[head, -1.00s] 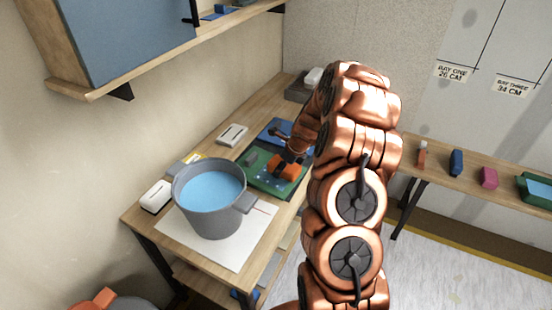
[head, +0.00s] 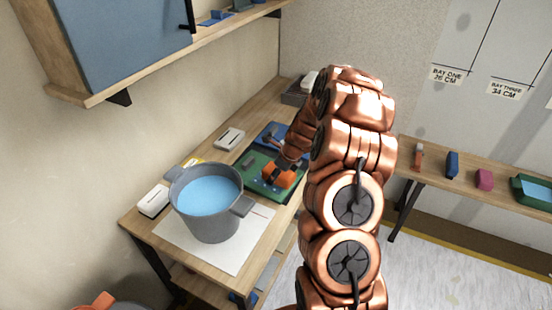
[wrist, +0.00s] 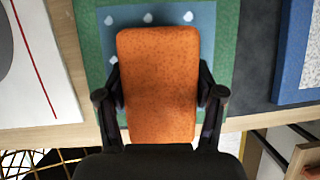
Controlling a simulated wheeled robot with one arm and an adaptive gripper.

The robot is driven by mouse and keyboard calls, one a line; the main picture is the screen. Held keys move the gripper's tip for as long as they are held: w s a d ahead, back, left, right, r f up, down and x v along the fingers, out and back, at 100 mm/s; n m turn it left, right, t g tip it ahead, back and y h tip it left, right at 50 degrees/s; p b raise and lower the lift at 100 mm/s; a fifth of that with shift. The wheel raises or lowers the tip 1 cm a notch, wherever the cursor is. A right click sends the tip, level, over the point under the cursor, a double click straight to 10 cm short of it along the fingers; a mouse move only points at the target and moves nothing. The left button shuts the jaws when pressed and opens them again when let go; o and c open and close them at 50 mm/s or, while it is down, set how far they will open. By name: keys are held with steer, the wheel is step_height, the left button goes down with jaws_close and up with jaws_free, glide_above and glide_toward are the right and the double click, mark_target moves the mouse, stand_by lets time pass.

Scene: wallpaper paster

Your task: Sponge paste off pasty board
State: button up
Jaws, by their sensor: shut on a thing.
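The pasty board (head: 254,161) is green with a blue panel and lies on the bench behind the pot. In the head view, the sponge (head: 278,176) is over the right, near part of the board. I cannot tell whether it touches the surface, and it hides the board beneath it.
A grey pot of blue liquid (head: 207,212) stands on a white sheet (head: 245,245) left of the board. A blue board (head: 268,131) lies beyond. White blocks (head: 152,201) and (head: 229,138) sit near the wall. A side bench (head: 430,165) holds small coloured items and a green tray.

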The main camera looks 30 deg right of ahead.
steer(key=shift+s+a+r, duration=0.1)
steer(key=shift+s+a, duration=0.25)
steer(key=shift+a, duration=0.5)
step_height(320, 180, up, 8)
steer(key=p, duration=0.5)
steer(key=shift+p, duration=0.3)
steer(key=shift+d, duration=0.1)
steer(key=o, duration=0.7)
steer(key=c, duration=0.6)
